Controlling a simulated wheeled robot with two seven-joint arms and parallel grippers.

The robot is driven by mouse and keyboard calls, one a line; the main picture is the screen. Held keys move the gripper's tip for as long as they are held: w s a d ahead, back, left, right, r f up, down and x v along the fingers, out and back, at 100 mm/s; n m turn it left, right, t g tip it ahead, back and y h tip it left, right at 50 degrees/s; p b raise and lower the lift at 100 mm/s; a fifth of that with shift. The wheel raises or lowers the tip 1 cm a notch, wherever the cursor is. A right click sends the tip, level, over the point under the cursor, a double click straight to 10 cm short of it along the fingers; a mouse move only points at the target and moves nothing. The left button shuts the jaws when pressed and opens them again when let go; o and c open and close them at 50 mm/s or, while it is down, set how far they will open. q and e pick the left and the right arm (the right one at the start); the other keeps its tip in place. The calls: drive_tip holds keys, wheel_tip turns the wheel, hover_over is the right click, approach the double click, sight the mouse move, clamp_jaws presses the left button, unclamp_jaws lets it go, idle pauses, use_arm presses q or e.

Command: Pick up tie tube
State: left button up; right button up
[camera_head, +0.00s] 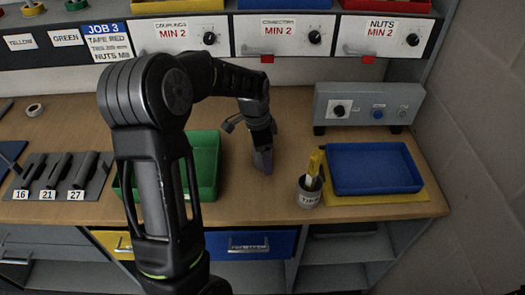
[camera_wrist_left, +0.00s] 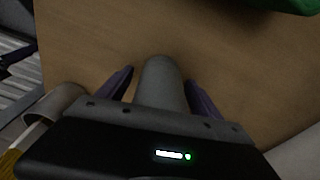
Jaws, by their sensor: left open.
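The tie tube (camera_head: 309,192) is a small grey cup labelled "TIES" with yellow ties (camera_head: 314,165) standing out of its top. It stands upright near the table's front edge, left of the blue tray. My left gripper (camera_head: 263,160) points down, open, over bare table to the left of the tube and apart from it. In the left wrist view the tube (camera_wrist_left: 62,104) is at the lower left, outside the purple fingers (camera_wrist_left: 160,92) and partly hidden by the gripper body. A grey rounded shape lies between the fingers; I cannot tell what it is. My right gripper is out of view.
A green bin (camera_head: 206,150) stands left of my gripper, partly behind my arm. The blue tray (camera_head: 375,168) sits on a yellow mat (camera_head: 400,197). A grey control box (camera_head: 335,92) is behind it. Bare table surrounds my gripper.

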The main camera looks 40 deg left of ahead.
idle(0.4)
use_arm(q)
drive_tip(key=c, duration=1.4)
drive_tip(key=shift+c, duration=0.2)
wheel_tip(320, 180, up, 10)
drive_tip(key=shift+b, duration=0.45)
